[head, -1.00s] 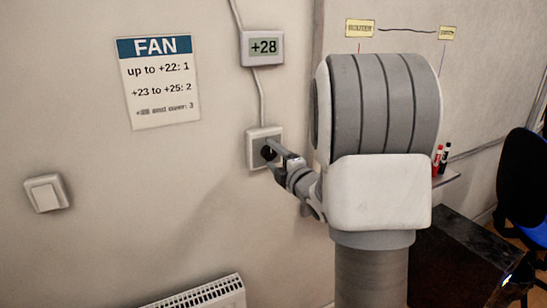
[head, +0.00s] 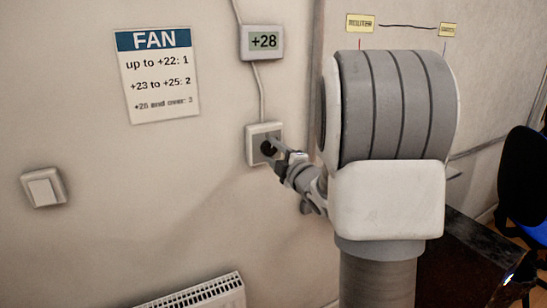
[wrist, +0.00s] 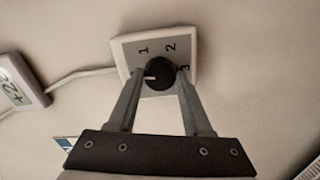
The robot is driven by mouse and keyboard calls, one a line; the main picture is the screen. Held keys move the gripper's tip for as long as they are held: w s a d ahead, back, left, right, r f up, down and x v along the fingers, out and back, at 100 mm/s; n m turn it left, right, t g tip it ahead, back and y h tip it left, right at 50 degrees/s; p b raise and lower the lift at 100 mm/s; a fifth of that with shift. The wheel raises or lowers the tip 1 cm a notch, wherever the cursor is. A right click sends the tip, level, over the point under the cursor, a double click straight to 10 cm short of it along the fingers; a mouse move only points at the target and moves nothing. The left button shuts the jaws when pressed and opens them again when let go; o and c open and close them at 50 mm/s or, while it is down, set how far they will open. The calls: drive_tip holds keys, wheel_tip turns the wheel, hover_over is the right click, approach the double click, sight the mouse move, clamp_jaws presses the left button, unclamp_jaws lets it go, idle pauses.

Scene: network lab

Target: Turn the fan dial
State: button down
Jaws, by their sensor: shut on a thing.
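The fan dial is a black round knob (head: 267,148) on a square white-framed wall plate (head: 253,136), below the display. In the wrist view the knob (wrist: 158,74) sits between the two fingers of my gripper (wrist: 159,82), which is shut on it. The plate there (wrist: 132,43) carries the numbers 1, 2 and 3. The knob's white mark points left in that view, away from 2 and 3 and below the 1. In the head view my gripper (head: 276,157) reaches the knob from the right and partly covers it.
A FAN sign (head: 157,75) reads up to +22: 1, +23 to +25: 2, and a blurred last line ending in 3. The display (head: 262,42) shows +28. A light switch (head: 43,187) and radiator (head: 205,292) are left; a dark table (head: 470,255) and blue chair (head: 525,190) right.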

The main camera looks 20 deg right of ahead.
drive_tip(key=m+b, duration=0.1)
drive_tip(key=m, duration=0.3)
drive_tip(key=shift+m+b, duration=0.3)
drive_tip(key=shift+b, duration=0.05)
drive_tip(key=m, duration=0.4)
drive_tip(key=shift+m, duration=0.3)
drive_tip(key=m+p, duration=0.1)
drive_tip(key=m, duration=0.4)
drive_tip(key=m+p, duration=0.1)
drive_tip(key=m, duration=0.4)
drive_tip(key=shift+r+p, duration=0.1)
drive_tip(key=shift+p, duration=0.2)
drive_tip(key=m+p, duration=0.1)
drive_tip(key=m, duration=0.2)
drive_tip(key=shift+m+p, duration=0.3)
drive_tip(key=m+p, duration=0.2)
drive_tip(key=m, duration=0.1)
drive_tip(key=shift+m, duration=0.3)
drive_tip(key=m+p, duration=0.2)
drive_tip(key=m, duration=0.3)
drive_tip(key=shift+p, duration=0.4)
drive_tip(key=shift+m+p, duration=0.6)
drive_tip(key=shift+m, duration=0.5)
